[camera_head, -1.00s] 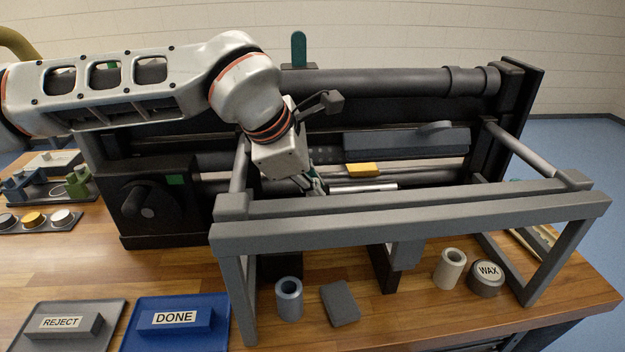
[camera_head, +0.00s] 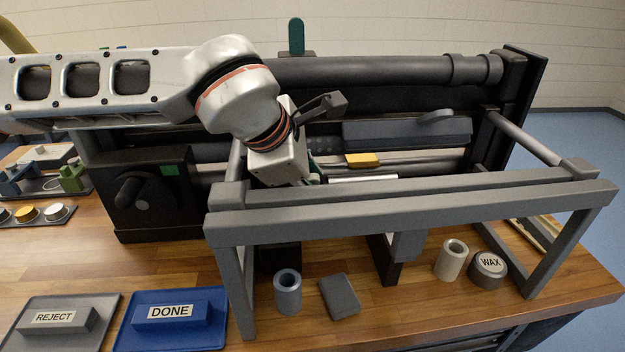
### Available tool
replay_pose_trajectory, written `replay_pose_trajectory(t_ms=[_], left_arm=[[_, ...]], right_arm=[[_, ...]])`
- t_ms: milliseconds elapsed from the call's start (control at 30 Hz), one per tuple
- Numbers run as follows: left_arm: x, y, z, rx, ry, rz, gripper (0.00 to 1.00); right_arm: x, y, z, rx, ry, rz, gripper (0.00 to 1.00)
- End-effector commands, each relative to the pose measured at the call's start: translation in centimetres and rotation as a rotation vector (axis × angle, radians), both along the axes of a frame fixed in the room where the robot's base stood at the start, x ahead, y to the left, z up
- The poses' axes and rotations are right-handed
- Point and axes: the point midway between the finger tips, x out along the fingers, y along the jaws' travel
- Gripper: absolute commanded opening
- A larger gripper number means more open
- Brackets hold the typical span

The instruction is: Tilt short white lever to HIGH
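My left arm reaches in from the left over the dark machine (camera_head: 400,105). Its gripper (camera_head: 318,176) points down behind the grey frame (camera_head: 420,205). Only a dark green sliver of the fingers shows, so I cannot tell whether they are open or shut. A short white bar (camera_head: 362,179) lies just right of the fingers, partly hidden by the frame's top beam. I cannot tell whether it is the white lever or whether the gripper touches it. No HIGH marking is readable. My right gripper is not in view.
A yellow block (camera_head: 362,160) sits behind the white bar. The grey frame's beams stand in front of the gripper. A blue-grey cylinder (camera_head: 288,298), a dark block (camera_head: 339,297), a beige cylinder (camera_head: 450,265) and a WAX tin (camera_head: 487,271) stand below. A blue DONE tray (camera_head: 205,335) is front left.

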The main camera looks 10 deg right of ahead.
Motion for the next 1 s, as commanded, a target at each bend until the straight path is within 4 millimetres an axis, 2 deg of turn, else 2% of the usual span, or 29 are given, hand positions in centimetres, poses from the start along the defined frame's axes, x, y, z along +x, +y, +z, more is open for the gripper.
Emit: replay_pose_trajectory(t_ms=[167, 633, 800, 1000], left_arm=[[-0.5, 0.5, 1.3, -0.002, -0.003, -0.001, 0.26], [-4.4, 3.9, 8.3, -0.001, -0.002, 0.002, 0.26], [-5.1, 4.5, 9.5, 0.000, -0.001, 0.000, 0.26], [-5.3, 4.6, 9.7, 0.001, 0.001, 0.000, 0.26]], right_arm=[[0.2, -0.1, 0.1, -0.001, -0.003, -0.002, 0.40], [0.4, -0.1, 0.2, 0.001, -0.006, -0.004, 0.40], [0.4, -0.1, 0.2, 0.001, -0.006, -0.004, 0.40], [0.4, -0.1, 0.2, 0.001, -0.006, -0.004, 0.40]])
